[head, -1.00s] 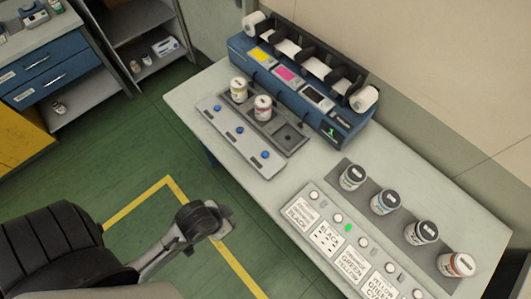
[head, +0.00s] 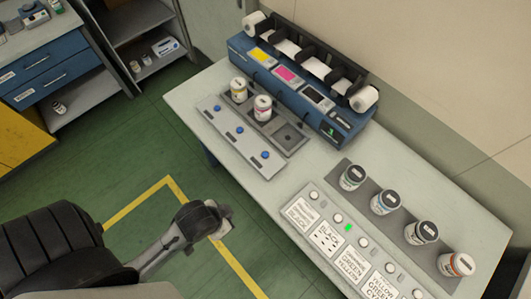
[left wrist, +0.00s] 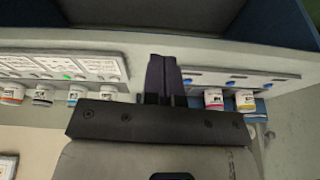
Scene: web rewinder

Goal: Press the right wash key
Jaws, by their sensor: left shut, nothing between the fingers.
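Three blue keys sit in a row on a pale strip (head: 228,122) along the table's near edge. The right one (head: 265,154) is at the strip's front-right end, beside an empty tray place. My left gripper (head: 226,224) is over the floor on the near side of the table, apart from the keys. In the left wrist view its dark fingers (left wrist: 163,75) are together and empty. The key strip (left wrist: 255,76) shows right of the fingers in that view, partly hidden. My right gripper is not in view.
Two jars stand in the grey tray (head: 290,140) behind the strip. A blue machine (head: 300,85) with rolls is behind it. A panel (head: 345,235) with white keys and printed cards is at the right, with several jars (head: 384,202) behind. Bare tabletop lies between.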

